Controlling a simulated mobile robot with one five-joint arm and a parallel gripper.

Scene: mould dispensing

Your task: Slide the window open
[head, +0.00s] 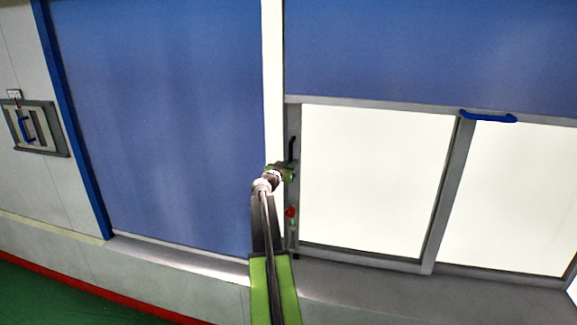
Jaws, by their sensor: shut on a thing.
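The window (376,180) has bright panes in a grey frame, to the right of a white upright post. A dark upright handle (292,148) stands on the left edge of its left sash. My gripper (287,170) is at this handle and shut on it, with the handle's upper part showing above the jaws. The fingertips are small and partly hidden by my arm. A grey upright divider (448,195) separates the left pane from the right pane.
A blue blind (420,50) with a blue handle (488,117) covers the window's upper part. A large blue panel (160,130) fills the left. A red knob (290,212) sits below my gripper. A grey sill (370,295) runs below. A wall box (35,128) hangs far left.

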